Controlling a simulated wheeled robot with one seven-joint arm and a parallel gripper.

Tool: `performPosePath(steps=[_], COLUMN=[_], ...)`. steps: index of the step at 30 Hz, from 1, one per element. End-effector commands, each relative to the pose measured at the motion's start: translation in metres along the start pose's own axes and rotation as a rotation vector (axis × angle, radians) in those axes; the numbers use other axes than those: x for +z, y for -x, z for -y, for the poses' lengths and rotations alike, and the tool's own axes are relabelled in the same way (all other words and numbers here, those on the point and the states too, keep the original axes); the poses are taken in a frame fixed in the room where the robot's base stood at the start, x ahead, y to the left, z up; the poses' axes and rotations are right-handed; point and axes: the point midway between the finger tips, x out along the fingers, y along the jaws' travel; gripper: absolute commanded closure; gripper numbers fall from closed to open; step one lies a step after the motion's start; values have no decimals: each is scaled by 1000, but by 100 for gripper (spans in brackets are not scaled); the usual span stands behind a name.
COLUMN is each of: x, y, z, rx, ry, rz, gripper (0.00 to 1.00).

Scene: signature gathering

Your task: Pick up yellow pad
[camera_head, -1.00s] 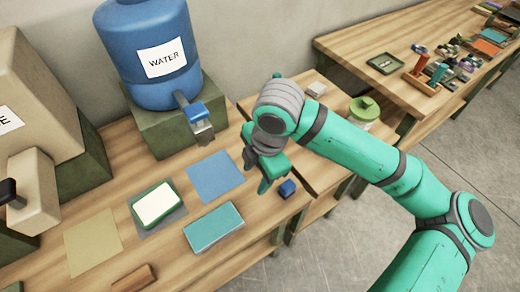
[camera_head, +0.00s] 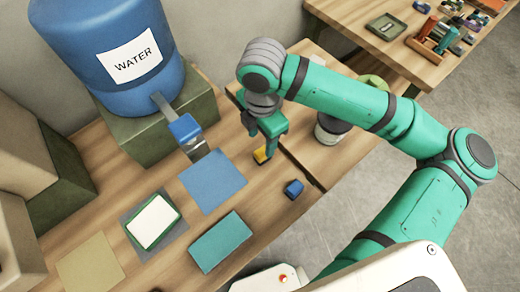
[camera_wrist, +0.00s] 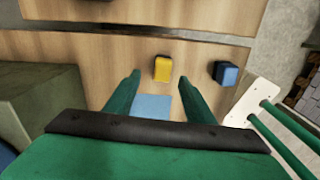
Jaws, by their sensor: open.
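The yellow pad (camera_head: 261,155) is a small block with a dark part, on the wooden table right of the blue sheet. My gripper (camera_head: 265,146) is directly over it, pointing down, and partly hides it. In the wrist view the yellow pad (camera_wrist: 162,67) shows whole, lying between the lines of my two open fingers (camera_wrist: 159,76). The fingers look empty and the pad appears beyond their tips. I cannot tell the exact height left between them.
A small blue block (camera_head: 293,189) sits right of the pad, also seen in the wrist view (camera_wrist: 226,73). The blue sheet (camera_head: 212,180), a teal book (camera_head: 220,241) and a white-topped green tray (camera_head: 153,222) lie nearby. The water dispenser (camera_head: 105,50) stands left. A seam between tables runs close by.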

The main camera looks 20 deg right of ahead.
Motion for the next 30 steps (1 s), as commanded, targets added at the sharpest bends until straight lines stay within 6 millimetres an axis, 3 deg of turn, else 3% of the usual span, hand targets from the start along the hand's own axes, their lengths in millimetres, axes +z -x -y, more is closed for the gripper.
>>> performPosePath(steps=[10,18,28,29,30], x=[-1,-1,-1,-1,-1], y=[-29,-65,-72,-72,-72], z=[0,2,1,1,1], rx=[-1,0,1,1,1], ry=[2,4,5,5,5], rz=[-1,-1,-1,-1,-1], gripper=[51,51,51,53,63])
